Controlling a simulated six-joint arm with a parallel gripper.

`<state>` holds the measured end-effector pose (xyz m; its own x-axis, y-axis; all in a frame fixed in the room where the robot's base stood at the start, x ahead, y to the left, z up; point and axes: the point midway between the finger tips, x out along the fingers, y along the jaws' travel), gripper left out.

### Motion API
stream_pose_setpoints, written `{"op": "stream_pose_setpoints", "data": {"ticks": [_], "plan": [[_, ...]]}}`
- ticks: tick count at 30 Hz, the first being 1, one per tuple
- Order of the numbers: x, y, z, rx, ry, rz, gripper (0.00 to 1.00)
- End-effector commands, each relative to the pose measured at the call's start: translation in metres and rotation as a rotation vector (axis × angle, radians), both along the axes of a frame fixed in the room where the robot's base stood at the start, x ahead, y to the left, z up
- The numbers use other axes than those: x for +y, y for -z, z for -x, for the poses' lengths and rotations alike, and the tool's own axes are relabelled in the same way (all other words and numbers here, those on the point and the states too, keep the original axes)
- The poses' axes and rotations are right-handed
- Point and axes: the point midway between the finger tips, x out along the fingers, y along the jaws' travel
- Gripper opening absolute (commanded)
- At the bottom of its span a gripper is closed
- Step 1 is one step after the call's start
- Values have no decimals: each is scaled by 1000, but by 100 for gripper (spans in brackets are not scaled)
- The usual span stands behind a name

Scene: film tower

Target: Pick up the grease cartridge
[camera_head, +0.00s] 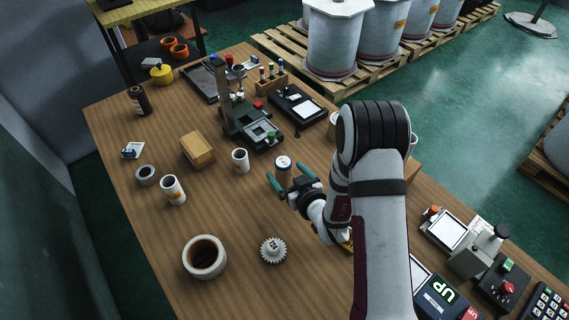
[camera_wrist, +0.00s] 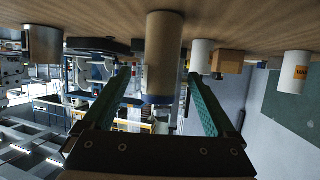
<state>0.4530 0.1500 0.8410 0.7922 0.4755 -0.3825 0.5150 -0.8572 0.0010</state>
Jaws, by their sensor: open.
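The grease cartridge, as I take it, is a tan upright cylinder with a blue band and pale top (camera_head: 283,165), standing on the wooden table near its middle. In the wrist view, which is upside down, the cartridge (camera_wrist: 164,52) fills the centre, its blue-rimmed end pointing down in the picture. My gripper (camera_head: 290,176) has two green fingers spread apart. In the wrist view, the gripper (camera_wrist: 160,76) has one finger on either side of the cartridge, with a visible gap on both sides. How deep the cartridge sits between the fingertips is hard to tell.
A white tube (camera_head: 240,161) stands just left of the cartridge, and another, orange-labelled tube (camera_head: 173,190) stands farther left. A gear (camera_head: 273,250) and a brown-filled cup (camera_head: 205,257) lie nearer. A dark press-like device (camera_head: 247,122) stands behind.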

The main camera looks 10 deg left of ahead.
Motion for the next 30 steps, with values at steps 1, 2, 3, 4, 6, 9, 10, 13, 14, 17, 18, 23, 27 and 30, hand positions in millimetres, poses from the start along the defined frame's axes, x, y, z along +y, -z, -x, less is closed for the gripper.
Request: {"op": "stream_pose_setpoints", "data": {"ticks": [1, 2, 3, 4, 6, 9, 10, 13, 14, 17, 18, 23, 27, 30], "plan": [[5, 2, -6, -2, -3, 0, 92], [8, 5, -11, -1, -2, 0, 92], [12, 9, -18, -2, -4, 0, 92], [15, 11, -23, -1, -2, 0, 92], [22, 16, -34, -1, -2, 0, 92], [26, 20, -43, 0, -2, -1, 92], [27, 21, -44, 0, -1, 0, 92], [27, 21, -44, 2, -1, -1, 92], [27, 21, -44, 1, -1, 0, 92], [27, 21, -44, 1, -1, 0, 82], [27, 21, -44, 1, -1, 0, 75], [27, 21, -44, 1, -2, 0, 46], [27, 21, -44, 1, -2, 0, 21], [27, 21, -44, 1, -2, 0, 3]]}}
